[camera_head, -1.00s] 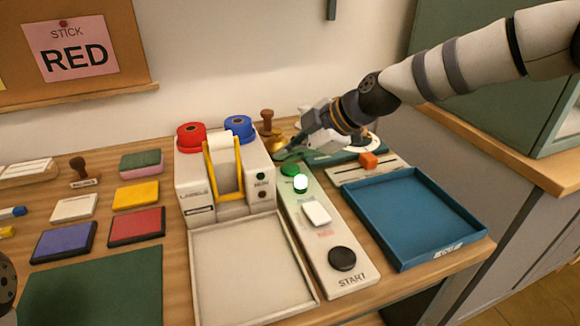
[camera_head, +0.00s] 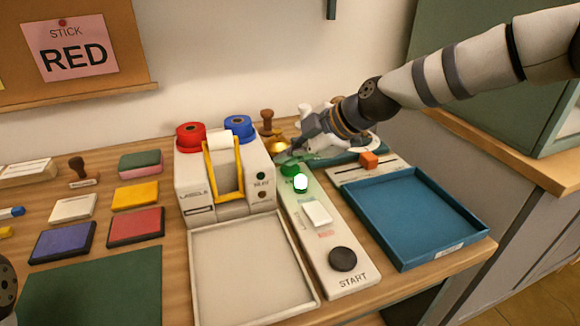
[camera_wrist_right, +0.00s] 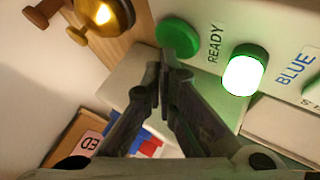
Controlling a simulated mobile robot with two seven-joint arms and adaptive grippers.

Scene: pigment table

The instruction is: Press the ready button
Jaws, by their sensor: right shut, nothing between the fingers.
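The green ready button (camera_head: 290,169) sits at the far end of the pale control strip (camera_head: 325,240). In the right wrist view the round green button (camera_wrist_right: 178,37) is beside the READY label. A brightly lit green-white lamp (camera_head: 300,182) stands just nearer on the strip; it also glows in the wrist view (camera_wrist_right: 245,72). My right gripper (camera_head: 287,157) is shut and empty, its tips just above the button's far side. In the wrist view the closed fingertips (camera_wrist_right: 166,70) are close to the button's edge; I cannot tell whether they touch.
A brass bell (camera_head: 278,145) is close behind the gripper. A white button (camera_head: 317,213) and black START button (camera_head: 342,259) lie nearer. A blue tray (camera_head: 410,217) is at right.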

